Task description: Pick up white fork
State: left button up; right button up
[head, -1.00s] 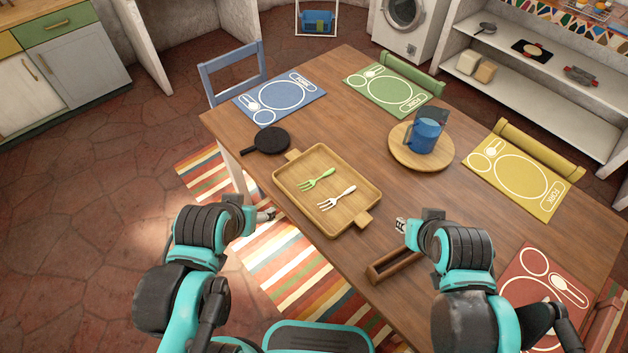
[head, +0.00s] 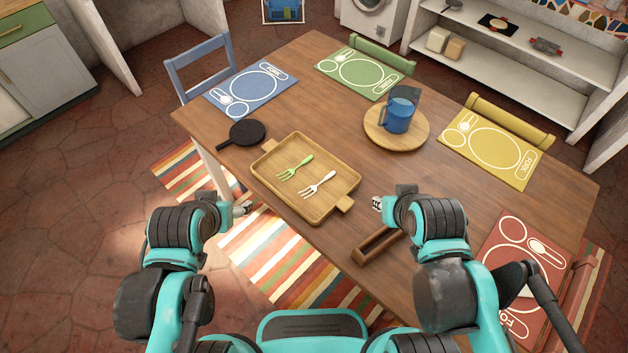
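The white fork (head: 318,185) lies in the wooden tray (head: 282,205) on the table, to the right of a green fork (head: 295,167). My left gripper (head: 245,208) is beside the table's near edge, left of the tray and apart from it. My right gripper (head: 377,203) is over the table, just right of the tray's right handle and apart from the white fork. Both grippers are small in the view, and I cannot make out the gap between their fingers. Nothing covers the white fork.
A brown wooden holder (head: 377,247) lies near my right arm. A black pan (head: 247,133) sits left of the tray. A round board (head: 412,140) bears a blue pitcher (head: 398,116). Blue, green, yellow and red placemats line the table (head: 330,105). The middle is clear.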

aim_at(332, 174)
jog(key=i+j+z, duration=0.4)
jog(key=z, duration=0.2)
jog(key=i+j+z, duration=0.1)
jog(key=j+z, duration=0.2)
jog(key=j, duration=0.15)
jog(key=i+j+z, duration=0.1)
jog(key=j+z, duration=0.5)
jog(key=i+j, duration=0.05)
jog(key=j, duration=0.05)
